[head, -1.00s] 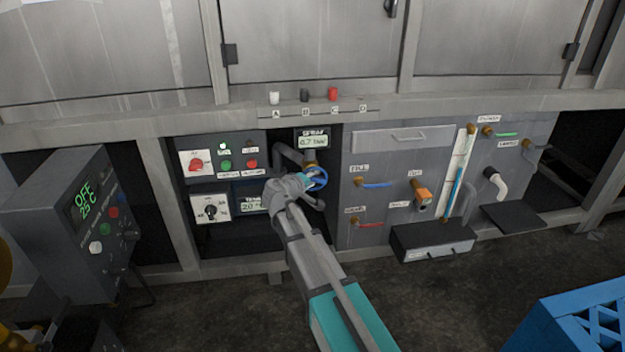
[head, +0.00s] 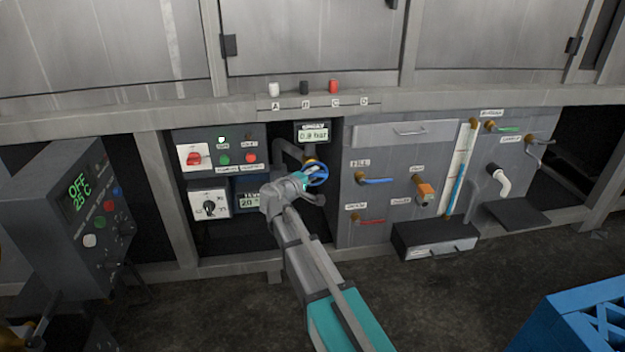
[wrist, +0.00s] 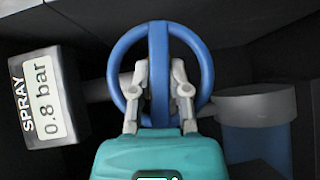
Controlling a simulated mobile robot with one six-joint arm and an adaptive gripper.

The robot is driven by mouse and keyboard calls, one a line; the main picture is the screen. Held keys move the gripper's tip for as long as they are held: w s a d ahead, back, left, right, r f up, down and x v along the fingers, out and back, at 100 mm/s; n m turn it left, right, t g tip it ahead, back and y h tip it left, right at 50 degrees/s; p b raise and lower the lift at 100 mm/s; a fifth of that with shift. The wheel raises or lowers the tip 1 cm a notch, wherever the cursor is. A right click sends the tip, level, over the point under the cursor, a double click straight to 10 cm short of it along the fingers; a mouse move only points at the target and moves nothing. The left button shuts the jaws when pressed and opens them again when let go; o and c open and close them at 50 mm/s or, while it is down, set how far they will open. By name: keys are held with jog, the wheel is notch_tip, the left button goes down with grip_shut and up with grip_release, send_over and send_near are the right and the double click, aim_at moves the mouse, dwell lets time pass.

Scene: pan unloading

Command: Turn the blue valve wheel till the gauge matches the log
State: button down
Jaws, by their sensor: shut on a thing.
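The blue valve wheel (head: 317,173) sits in the open recess below the spray gauge. In the wrist view the wheel (wrist: 160,38) faces me with its single spoke close to upright. My gripper (wrist: 159,85) is shut on that spoke, one finger on each side; it also shows in the head view (head: 304,178). The spray gauge (head: 312,133) reads 0.8 bar, as it does in the wrist view (wrist: 42,100). I see no readable log in these frames.
A switch panel (head: 221,149) and a temperature display (head: 252,200) are left of the wheel. A grey panel with coloured handles (head: 395,170) stands to the right. A control box (head: 85,220) reading OFF 25 °C is at far left, a blue crate (head: 585,315) at lower right.

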dwell(0.3)
jog(key=c, duration=0.6)
grip_release()
jog(key=shift+r+p, duration=0.15)
jog(key=shift+p, duration=0.5)
